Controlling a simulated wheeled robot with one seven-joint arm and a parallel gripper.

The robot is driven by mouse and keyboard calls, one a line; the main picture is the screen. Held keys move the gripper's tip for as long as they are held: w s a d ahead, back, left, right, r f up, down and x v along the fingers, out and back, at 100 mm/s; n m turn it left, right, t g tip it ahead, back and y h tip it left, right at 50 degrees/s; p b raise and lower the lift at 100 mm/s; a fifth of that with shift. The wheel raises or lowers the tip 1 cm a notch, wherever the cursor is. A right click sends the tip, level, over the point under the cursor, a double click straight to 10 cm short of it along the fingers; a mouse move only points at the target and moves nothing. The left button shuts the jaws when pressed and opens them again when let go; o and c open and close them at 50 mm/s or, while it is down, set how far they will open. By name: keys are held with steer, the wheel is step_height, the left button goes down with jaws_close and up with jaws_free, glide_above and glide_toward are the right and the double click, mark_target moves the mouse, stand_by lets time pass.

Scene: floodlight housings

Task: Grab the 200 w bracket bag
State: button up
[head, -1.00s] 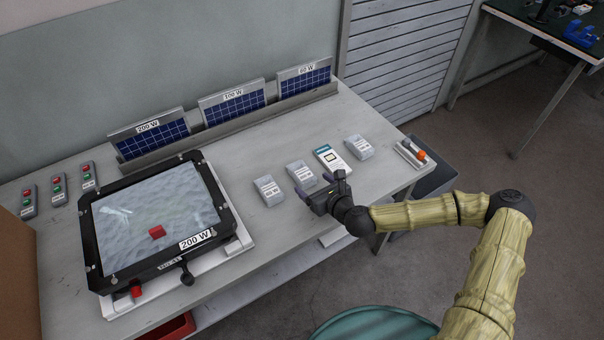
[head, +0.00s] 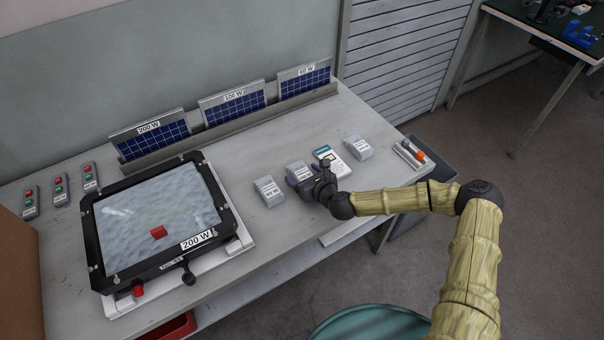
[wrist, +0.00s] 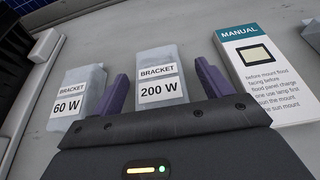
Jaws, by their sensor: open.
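The 200 W bracket bag (wrist: 162,72) is a grey packet with a white label reading "BRACKET 200 W". In the wrist view it stands between the two purple fingers of my gripper (wrist: 162,88), which are open with a gap on either side. In the head view my gripper (head: 314,184) is over the near side of the same bag (head: 297,170), partly covering it. The 60 W bracket bag (wrist: 78,95) is to its left, also seen in the head view (head: 268,190).
The manual (wrist: 262,72) lies just right of the 200 W bag. Another grey bag (head: 358,147) is beyond it. A large floodlight housing marked 200 W (head: 160,220) fills the left of the table. Solar panels (head: 232,105) stand along the back.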

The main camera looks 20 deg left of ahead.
mark_target(302, 172)
steer(key=shift+w+a+f, duration=0.25)
steer(key=shift+w+a, duration=0.1)
steer(key=shift+a, duration=0.1)
steer(key=c, duration=1.1)
step_height(302, 172, up, 10)
steer(key=shift+r, duration=0.1)
steer(key=shift+c, duration=0.2)
